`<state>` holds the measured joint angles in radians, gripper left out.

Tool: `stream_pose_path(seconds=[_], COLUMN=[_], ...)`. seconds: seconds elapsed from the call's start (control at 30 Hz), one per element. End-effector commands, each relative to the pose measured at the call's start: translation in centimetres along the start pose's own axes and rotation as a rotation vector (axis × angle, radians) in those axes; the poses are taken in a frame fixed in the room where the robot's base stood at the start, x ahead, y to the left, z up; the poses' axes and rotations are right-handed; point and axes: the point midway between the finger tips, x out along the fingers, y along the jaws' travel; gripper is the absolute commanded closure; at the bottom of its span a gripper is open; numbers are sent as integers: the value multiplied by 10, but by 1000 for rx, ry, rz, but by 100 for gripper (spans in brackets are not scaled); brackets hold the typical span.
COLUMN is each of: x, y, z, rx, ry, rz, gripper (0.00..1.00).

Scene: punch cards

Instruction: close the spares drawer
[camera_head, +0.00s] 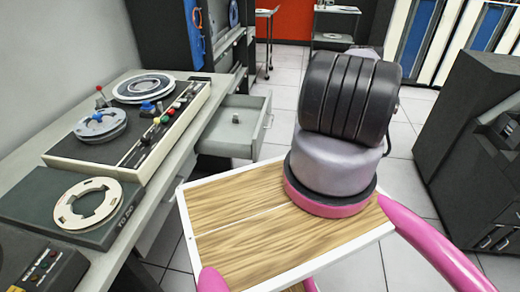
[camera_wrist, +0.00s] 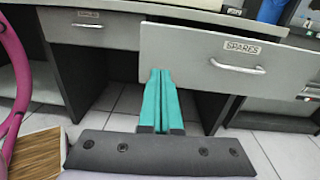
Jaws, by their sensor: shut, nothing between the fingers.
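The spares drawer (camera_head: 225,146) is pulled out from under the grey desk in the head view, with a small grey object (camera_head: 236,119) inside. In the wrist view its grey front (camera_wrist: 190,45) fills the upper right, with a SPARES label (camera_wrist: 242,47) and a silver bar handle (camera_wrist: 238,67). My gripper (camera_wrist: 160,72) has teal fingers, held together and empty. In the head view my gripper is hidden behind my arm.
A second drawer (camera_wrist: 105,33) sits left of it, apparently closed. The desk (camera_head: 150,195) carries a tape deck (camera_head: 140,130) and a reel (camera_head: 88,203). A dark cabinet (camera_head: 465,130) stands at right. Tiled floor (camera_head: 285,97) is clear beyond the drawer.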

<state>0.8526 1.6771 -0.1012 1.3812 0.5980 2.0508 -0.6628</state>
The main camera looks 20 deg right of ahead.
Motion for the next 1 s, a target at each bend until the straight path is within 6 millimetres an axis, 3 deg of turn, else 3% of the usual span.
stream_pose_path(seconds=[0.1, 0.27, 0.8, 1.0], x=[-3, 6, 111, 132], y=[8, 10, 6, 4], z=[-16, -19, -16, -16], rx=[20, 26, 25, 24], ry=[-19, -25, -23, -22], rz=[-36, -42, -38, -41], gripper=[100, 100, 100, 100])
